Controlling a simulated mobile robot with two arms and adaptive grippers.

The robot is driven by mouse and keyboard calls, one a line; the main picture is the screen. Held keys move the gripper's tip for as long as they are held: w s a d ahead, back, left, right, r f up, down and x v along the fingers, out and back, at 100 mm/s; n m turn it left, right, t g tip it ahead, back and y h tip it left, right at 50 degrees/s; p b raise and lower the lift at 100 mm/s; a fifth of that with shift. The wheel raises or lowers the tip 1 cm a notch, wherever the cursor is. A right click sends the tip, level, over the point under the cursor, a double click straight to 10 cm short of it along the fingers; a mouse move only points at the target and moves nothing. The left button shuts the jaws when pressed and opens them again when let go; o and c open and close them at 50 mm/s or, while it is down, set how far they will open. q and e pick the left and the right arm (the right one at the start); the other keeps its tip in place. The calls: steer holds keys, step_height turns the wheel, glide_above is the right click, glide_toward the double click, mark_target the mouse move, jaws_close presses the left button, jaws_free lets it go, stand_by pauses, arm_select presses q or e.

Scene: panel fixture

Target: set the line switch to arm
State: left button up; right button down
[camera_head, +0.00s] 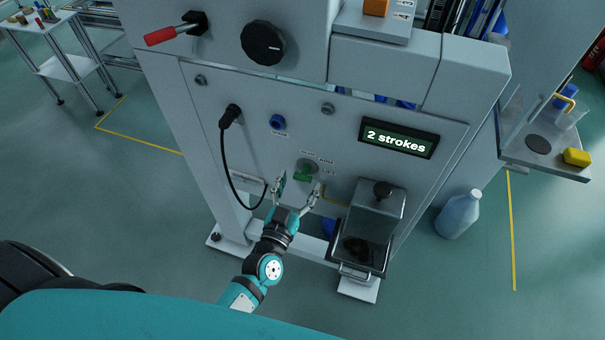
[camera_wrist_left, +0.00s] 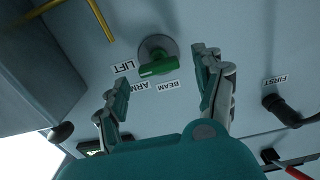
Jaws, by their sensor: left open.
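The line switch (camera_head: 304,172) is a green handle on a round grey disc on the panel's lower middle. In the left wrist view the switch (camera_wrist_left: 157,60) shows with labels LIFT, ARM and BEAM around it. Its green bar lies roughly crosswise in that view, its left end toward the LIFT side; I cannot tell exactly which label it points at. My left gripper (camera_head: 299,187) is open, its fingers apart just in front of and below the switch in the head view. In the left wrist view, the open fingers (camera_wrist_left: 161,70) frame the switch with nothing between them.
A black plug (camera_head: 230,115) with a hanging cable is left of the switch. A blue button (camera_head: 278,121) sits above left. A display (camera_head: 399,138) reads "2 strokes". A clear-covered box (camera_head: 376,210) juts out at lower right, with a yellow rod (camera_head: 333,198) beside it.

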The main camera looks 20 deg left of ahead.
mark_target(300, 179)
arm_select(q)
steer(key=shift+w, duration=1.6)
steer(key=c, duration=1.2)
steer(key=shift+n, duration=0.3)
steer(key=n, duration=0.4)
steer(key=shift+a+n, duration=0.1)
steer(key=shift+n, duration=1.9)
